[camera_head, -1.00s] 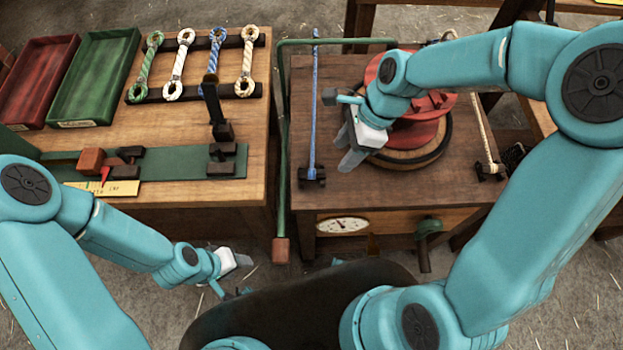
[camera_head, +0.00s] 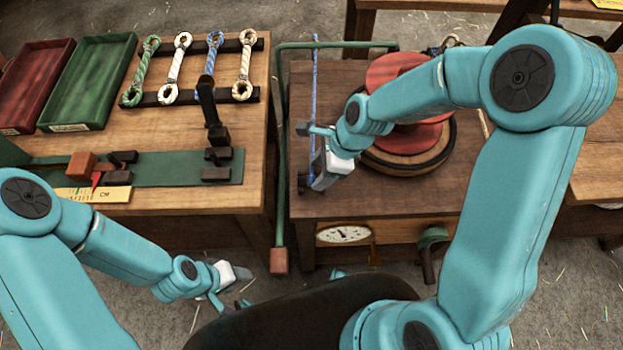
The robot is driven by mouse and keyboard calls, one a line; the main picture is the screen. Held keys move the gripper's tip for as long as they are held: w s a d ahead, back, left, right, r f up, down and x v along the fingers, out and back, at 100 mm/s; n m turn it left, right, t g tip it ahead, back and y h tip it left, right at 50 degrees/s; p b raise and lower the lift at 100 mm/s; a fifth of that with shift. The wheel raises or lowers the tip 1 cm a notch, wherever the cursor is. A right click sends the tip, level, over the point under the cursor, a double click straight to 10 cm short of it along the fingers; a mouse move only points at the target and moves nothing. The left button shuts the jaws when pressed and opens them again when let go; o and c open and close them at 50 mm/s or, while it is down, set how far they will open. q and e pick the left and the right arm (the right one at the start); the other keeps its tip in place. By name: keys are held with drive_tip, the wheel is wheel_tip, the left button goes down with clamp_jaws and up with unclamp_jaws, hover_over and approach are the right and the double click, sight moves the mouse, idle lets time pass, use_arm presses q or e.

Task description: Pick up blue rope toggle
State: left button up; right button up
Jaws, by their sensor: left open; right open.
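A blue rope toggle (camera_head: 214,56) with looped ends lies on the dark rack on the left bench, between two pale toggles, its lower end partly hidden by a black post. A long, thin blue rope (camera_head: 314,82) runs straight along the left side of the right bench. My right gripper (camera_head: 313,155) is open at this long rope's lower part and hides some of it; I cannot tell whether it touches the rope. My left gripper (camera_head: 230,290) is open and empty, low in front of the left bench.
Red and green trays (camera_head: 92,80) stand at the back left. A green gauge strip (camera_head: 165,170) with dark blocks lies on the left bench. A red reel (camera_head: 395,75) stands beside my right gripper. A green pipe frame (camera_head: 281,150) rises between the benches.

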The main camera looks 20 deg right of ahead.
sight(313, 179)
drive_tip(key=x, duration=0.3)
drive_tip(key=shift+w+f, duration=0.1)
clamp_jaws()
